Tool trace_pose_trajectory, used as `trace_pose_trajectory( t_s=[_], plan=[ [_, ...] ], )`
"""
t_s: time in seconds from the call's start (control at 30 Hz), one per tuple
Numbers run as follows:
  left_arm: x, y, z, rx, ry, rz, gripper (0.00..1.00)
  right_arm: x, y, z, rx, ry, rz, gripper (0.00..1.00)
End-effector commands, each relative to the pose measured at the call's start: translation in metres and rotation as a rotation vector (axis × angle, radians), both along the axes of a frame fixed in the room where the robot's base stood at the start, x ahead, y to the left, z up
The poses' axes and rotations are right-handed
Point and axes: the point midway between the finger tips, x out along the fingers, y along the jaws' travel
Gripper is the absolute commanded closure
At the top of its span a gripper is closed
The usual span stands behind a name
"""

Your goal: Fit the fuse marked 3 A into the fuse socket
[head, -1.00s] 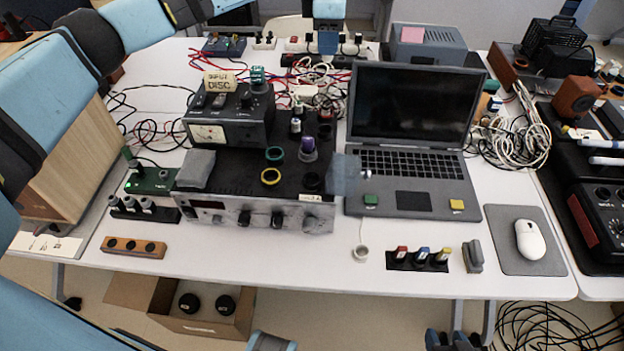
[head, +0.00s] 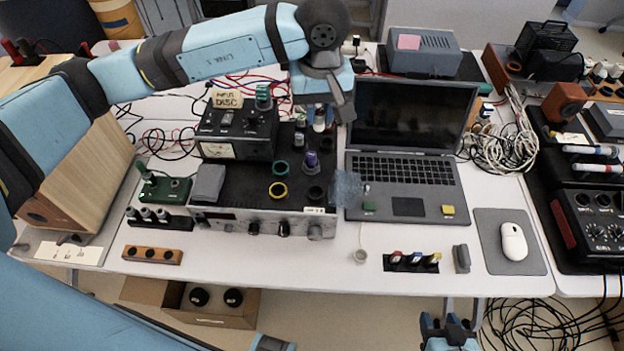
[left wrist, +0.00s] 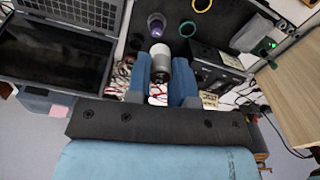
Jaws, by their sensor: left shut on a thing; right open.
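My left gripper (head: 322,112) hangs over the back of the black deck (head: 235,190), left of the laptop. In the left wrist view its two blue fingers (left wrist: 161,85) are shut on a grey-white cylinder (left wrist: 158,62). No 3 A mark is readable on it. The deck also bears a green ring (head: 281,168), a yellow ring (head: 278,190), a dark ring (head: 315,194) and a purple-topped piece (head: 311,160). I cannot tell which is the fuse socket. My right gripper (head: 450,328) is open and empty below the table's front edge.
The open laptop (head: 408,206) is on the right. A rack of red, blue and yellow pieces (head: 411,262) and a mouse (head: 513,241) lie in front. Loose cables lie behind.

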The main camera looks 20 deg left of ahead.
Motion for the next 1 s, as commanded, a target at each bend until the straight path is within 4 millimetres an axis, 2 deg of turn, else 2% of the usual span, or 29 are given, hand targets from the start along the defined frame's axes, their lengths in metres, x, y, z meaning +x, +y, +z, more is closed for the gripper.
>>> trace_pose_trajectory(
  t_s=[0.03, 0.1, 0.23, 0.37, 0.7, 0.8, 1.0],
  plan=[
    [-0.009, -0.001, 0.006, -0.003, 0.001, -0.063, 1.00, 0.000, -0.001, 0.008, -0.003, -0.001, 0.001, 0.49],
    [-0.017, -0.003, 0.006, -0.006, 0.001, -0.130, 1.00, -0.001, -0.001, 0.009, -0.005, -0.003, 0.002, 0.49],
    [-0.023, -0.004, -0.005, -0.007, 0.001, -0.183, 1.00, -0.001, -0.002, 0.010, -0.009, -0.003, 0.004, 0.49],
    [-0.024, -0.004, -0.034, -0.008, 0.005, -0.187, 1.00, -0.002, -0.003, 0.012, -0.012, 0.002, 0.004, 0.49],
    [-0.023, -0.004, -0.123, -0.008, 0.004, -0.185, 1.00, -0.001, -0.003, 0.029, -0.011, -0.002, 0.004, 0.49],
    [-0.023, -0.004, -0.140, -0.008, 0.002, -0.185, 1.00, 0.000, -0.003, 0.033, -0.010, -0.006, 0.004, 0.49],
    [-0.022, -0.004, -0.156, -0.008, 0.000, -0.186, 1.00, 0.000, -0.003, 0.035, -0.010, -0.007, 0.004, 0.49]
  ],
)
